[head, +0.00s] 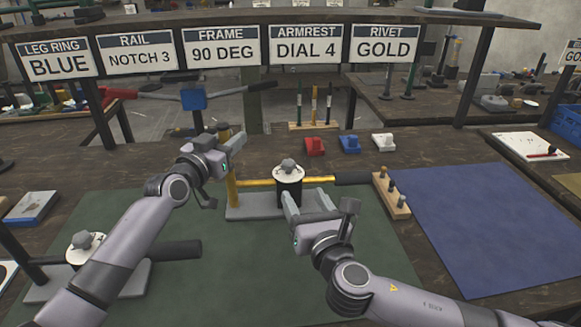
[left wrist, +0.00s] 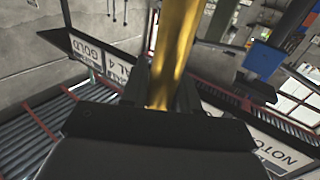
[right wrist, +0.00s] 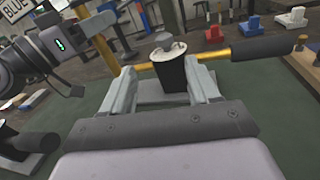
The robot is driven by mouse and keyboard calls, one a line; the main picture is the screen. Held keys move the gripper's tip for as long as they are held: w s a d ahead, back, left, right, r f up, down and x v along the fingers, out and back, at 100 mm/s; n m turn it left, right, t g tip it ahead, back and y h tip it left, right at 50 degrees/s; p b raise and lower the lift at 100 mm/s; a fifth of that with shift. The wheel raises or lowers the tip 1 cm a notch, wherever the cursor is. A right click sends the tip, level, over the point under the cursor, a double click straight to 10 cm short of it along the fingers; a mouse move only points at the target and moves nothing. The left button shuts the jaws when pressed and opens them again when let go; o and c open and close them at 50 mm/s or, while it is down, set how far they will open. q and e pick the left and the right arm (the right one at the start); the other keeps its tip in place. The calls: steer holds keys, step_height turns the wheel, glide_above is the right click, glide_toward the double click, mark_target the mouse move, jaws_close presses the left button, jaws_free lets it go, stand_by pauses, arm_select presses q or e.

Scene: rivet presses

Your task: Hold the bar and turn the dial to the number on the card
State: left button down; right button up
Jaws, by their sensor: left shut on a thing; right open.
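A yellow bar (head: 258,182) with a black grip (head: 352,178) runs across a black dial housing (head: 289,190) topped by a white dial (head: 289,171) and grey knob (head: 289,164). An upright yellow post (head: 232,188) stands at its left end. My left gripper (head: 226,172) is shut on yellow metal (left wrist: 172,55) at this upright part. My right gripper (right wrist: 165,78) is open, its fingers in front of and either side of the housing in the right wrist view, apparently empty. The dial's numbers are too small to read. The card (head: 306,45) reads "ARMREST DIAL 4".
A second dial unit (head: 85,246) with a black grip lies at left, partly behind my left arm. Red (head: 315,146), blue (head: 349,143) and white (head: 384,142) blocks stand behind. A wooden peg block (head: 391,196) is right of the bar. The blue mat (head: 480,225) is clear.

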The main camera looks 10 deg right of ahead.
mark_target(290, 167)
steer(key=shift+n, duration=0.7)
steer(key=w, duration=0.4)
steer(key=w+a, duration=0.1)
steer(key=w, duration=0.6)
steer(key=shift+w+a+f, duration=0.1)
steer(key=shift+w+a, duration=0.15)
steer(key=shift+w, duration=0.15)
steer(key=c, duration=1)
